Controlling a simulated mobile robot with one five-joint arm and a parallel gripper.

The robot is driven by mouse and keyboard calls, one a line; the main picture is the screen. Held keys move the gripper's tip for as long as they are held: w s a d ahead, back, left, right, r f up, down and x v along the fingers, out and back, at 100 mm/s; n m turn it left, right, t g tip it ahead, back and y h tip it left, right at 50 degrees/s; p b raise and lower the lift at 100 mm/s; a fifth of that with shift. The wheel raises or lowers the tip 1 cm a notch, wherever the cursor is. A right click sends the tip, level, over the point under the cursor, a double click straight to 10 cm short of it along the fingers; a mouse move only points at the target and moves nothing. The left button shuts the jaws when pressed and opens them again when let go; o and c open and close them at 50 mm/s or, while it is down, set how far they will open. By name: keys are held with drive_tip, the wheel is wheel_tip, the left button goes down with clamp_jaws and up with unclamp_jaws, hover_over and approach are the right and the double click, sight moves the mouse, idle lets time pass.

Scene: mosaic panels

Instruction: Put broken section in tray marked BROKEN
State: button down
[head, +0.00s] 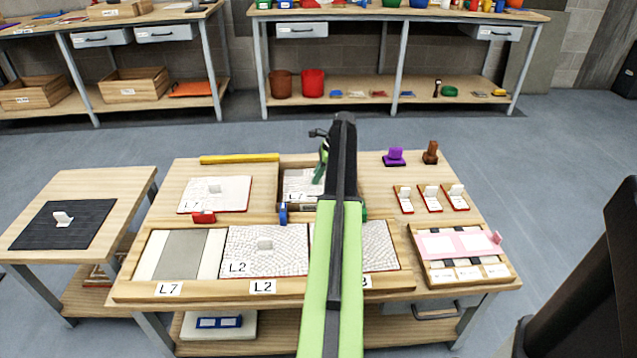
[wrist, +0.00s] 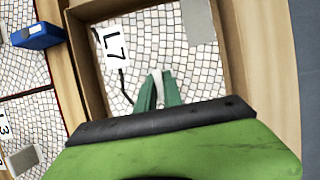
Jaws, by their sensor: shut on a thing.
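A white mosaic section labelled L7 (wrist: 145,60) with a dark crack line lies within the walls of a wooden tray (wrist: 85,60). In the head view the section (head: 300,185) and the tray (head: 283,172) are partly hidden behind my arm. The tray's front label is too small to read. My gripper (wrist: 157,90) is over the section, its green fingers shut on the section's thin white upright tab (wrist: 157,84). I cannot tell whether the section rests on the tray floor. Another L7 section (head: 230,193) lies on the table to the left.
A wooden rack (head: 195,290) in front has a bare grey L7 bay (head: 180,255), an L2 section (head: 285,255) and a third section (head: 380,250). A blue block (wrist: 38,36) sits on its edge. A yellow bar (head: 240,158) and stamps (head: 395,157) stand behind.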

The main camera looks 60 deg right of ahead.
drive_tip(key=shift+f, duration=0.25)
drive_tip(key=c, duration=1.9)
unclamp_jaws()
drive_tip(key=shift+f, duration=0.2)
drive_tip(key=shift+c, duration=0.2)
drive_tip(key=o, duration=0.5)
drive_tip(key=shift+c, duration=0.2)
drive_tip(key=shift+r, duration=0.15)
drive_tip(key=shift+r+p, duration=0.35)
drive_tip(key=shift+p, duration=0.15)
drive_tip(key=p+v, duration=1)
drive_tip(key=v, duration=0.1)
drive_tip(key=shift+r, duration=0.2)
drive_tip(key=shift+s+d, duration=0.1)
